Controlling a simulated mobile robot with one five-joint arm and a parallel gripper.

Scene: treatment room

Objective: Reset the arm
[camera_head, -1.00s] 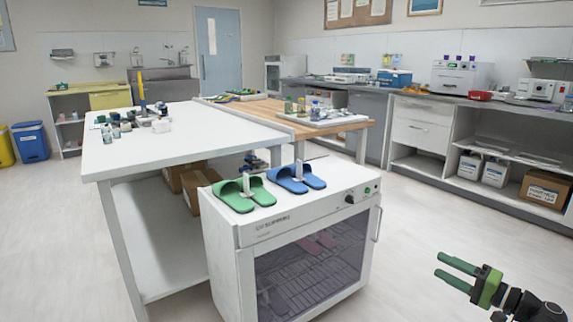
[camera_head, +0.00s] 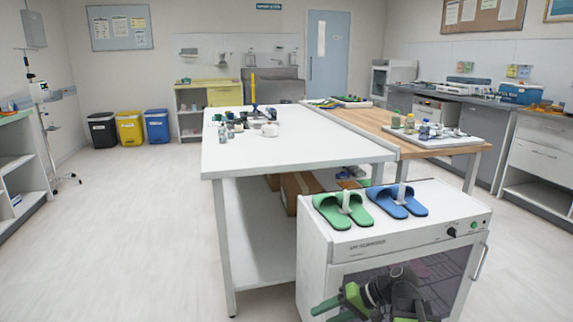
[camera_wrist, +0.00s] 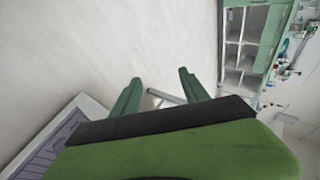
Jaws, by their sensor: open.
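My gripper (camera_head: 326,309) is at the bottom of the head view, in front of the white cabinet with the glass door (camera_head: 318,252). Its green fingers point left and the lower one is partly cut off by the frame edge. In the wrist view my gripper (camera_wrist: 160,92) shows two dark green fingers spread apart with nothing between them. Pale floor and a thin metal leg show beyond the fingertips.
Green slippers (camera_head: 342,209) and blue slippers (camera_head: 397,201) sit on the cabinet top. A white table (camera_head: 290,152) with small bottles stands behind it. A wooden-topped table (camera_head: 372,123) adjoins at right. Open floor (camera_head: 120,220) lies to the left, before several bins and an IV stand (camera_head: 50,130).

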